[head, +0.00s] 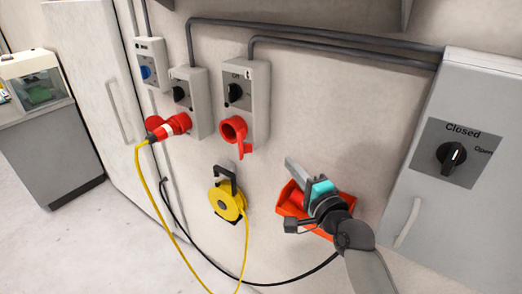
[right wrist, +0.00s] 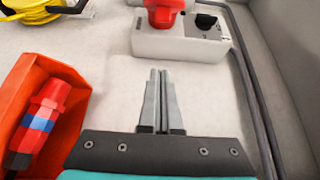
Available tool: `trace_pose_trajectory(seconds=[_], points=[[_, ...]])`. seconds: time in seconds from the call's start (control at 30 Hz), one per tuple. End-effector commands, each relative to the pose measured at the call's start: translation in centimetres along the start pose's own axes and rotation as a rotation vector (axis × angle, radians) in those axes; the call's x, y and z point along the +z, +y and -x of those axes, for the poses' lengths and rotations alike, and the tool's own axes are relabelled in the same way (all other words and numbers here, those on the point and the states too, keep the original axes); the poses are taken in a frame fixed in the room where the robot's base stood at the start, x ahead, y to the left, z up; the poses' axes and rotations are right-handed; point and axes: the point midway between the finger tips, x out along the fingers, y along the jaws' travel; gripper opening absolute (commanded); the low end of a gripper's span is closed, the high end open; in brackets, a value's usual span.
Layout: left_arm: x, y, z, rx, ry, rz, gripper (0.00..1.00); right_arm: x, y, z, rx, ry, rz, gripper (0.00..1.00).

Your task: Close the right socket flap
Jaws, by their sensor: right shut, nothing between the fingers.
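The right socket is a grey wall box (head: 258,98) with a black knob and a red round socket (head: 229,128) low on its front. The socket's red flap seems to stand open, with a dark round hollow showing and a red tab (head: 246,149) hanging below. My right gripper (head: 290,163) is shut and empty, below and to the right of the socket, apart from it. In the right wrist view the shut fingers (right wrist: 158,73) point toward the grey box (right wrist: 180,44) and its red socket (right wrist: 163,14). My left gripper is not in view.
An orange wall bin (head: 290,199) with a red-and-blue plug (right wrist: 42,118) sits by my right gripper. A yellow cable reel (head: 227,203) hangs below the socket. A red plug (head: 170,127) with yellow cable fills the neighbouring socket. A grey cabinet (head: 432,200) stands right.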

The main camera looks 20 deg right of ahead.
Motion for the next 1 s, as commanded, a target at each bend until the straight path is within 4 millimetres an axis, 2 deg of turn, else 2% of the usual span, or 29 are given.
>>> trace_pose_trajectory(seconds=[0.1,0.47,0.7,1.0], points=[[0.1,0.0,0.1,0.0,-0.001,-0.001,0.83,0.0,-0.1,-2.0,-0.002,0.0,0.0,0.0],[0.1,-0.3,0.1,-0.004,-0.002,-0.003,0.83,0.0,0.0,-7.4,-0.001,0.0,0.002,0.0],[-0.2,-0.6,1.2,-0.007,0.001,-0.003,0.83,3.1,-0.1,-8.1,0.001,-0.001,-0.002,0.0],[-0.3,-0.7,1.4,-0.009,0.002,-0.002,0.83,4.0,0.1,-8.3,0.001,0.0,0.002,0.0]])
